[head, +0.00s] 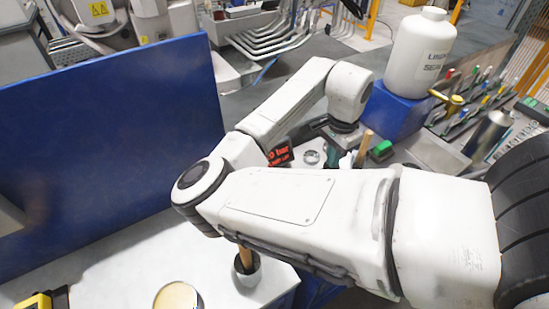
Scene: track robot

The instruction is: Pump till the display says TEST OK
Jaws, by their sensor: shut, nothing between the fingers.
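A black display (281,154) with red lettering shows just behind my forearm. Its upper line ends in "0 bar"; its left side is covered by my arm, and the lower line is too small to read. My gripper (346,158) points down to the right of the display, shut and empty, with its tips partly hidden behind my forearm. A wooden handle (363,147) stands close to its right; I cannot tell whether it belongs to the pump or whether they touch. The pump is otherwise hidden.
A blue panel (105,150) stands at left. A white bottle (419,52) sits on a blue block (391,108). A green-topped item (381,150) and a metal ring (311,157) lie near the gripper. A cup (248,271) and round tin (177,297) stand in front.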

